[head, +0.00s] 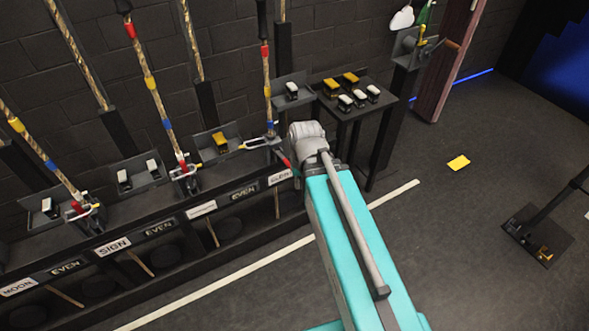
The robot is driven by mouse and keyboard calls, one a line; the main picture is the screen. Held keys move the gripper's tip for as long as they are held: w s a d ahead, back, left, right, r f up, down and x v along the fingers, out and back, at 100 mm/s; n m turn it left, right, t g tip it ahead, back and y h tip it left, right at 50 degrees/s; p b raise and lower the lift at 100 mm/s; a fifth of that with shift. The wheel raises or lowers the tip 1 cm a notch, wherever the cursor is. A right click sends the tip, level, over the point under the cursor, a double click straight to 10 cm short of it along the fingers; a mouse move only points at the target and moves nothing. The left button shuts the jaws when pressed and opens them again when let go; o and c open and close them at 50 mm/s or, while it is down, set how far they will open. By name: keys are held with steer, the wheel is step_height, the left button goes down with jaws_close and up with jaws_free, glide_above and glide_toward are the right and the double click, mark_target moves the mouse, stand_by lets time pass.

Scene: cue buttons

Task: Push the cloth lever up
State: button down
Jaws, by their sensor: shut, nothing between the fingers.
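Several thin wooden levers stick out from the front of the long dark bench on the left: one at far left (65,297), one near the SIGN label (140,263), one below a white label (212,230), and one at right (277,203). The white label (202,209) is too small to read, and I cannot tell which lever is the cloth one. My turquoise arm reaches up from the bottom to a grey joint beside the bench's right end. My gripper is not visible; the arm hides what lies beyond the joint.
Ropes with coloured bands hang along the brick wall above the bench (130,195). A small dark table (345,107) with white and yellow blocks stands behind my arm. A yellow card (458,162) lies on the floor. A low black stand (537,235) is at right. The middle floor is mostly clear.

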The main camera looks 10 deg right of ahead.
steer(key=w+a+f+m+t+y+b, duration=0.15)
steer(key=w+f+y+b, duration=0.25)
steer(key=f+b, duration=0.5)
steer(key=w+a+f+m+t+y+b, duration=0.1)
steer(key=w+a+f+m+y+b, duration=0.25)
steer(key=f+b, duration=0.65)
steer(key=w+d+f+m+t+y+b, duration=0.4)
steer(key=w+f+m+t+y+b, duration=0.35)
steer(key=b, duration=1.55)
steer(key=w+d+f+m+t+b, duration=0.3)
steer(key=d+b, duration=0.4)
steer(key=b, duration=0.4)
steer(key=w+d+f+m+t+h+b, duration=0.1)
steer(key=w+d+f+m+t+b, duration=0.2)
steer(key=d+f+m+t+b, duration=0.3)
steer(key=shift+w+d+f+b, duration=0.15)
steer(key=shift+d+f+b, duration=0.4)
steer(key=shift+b, duration=1.8)
steer(key=shift+a+m, duration=0.1)
steer(key=shift+m, duration=0.15)
steer(key=p, duration=0.9)
glide_toward(285, 161)
steer(key=shift+x, duration=1.85)
steer(key=shift+w, duration=0.1)
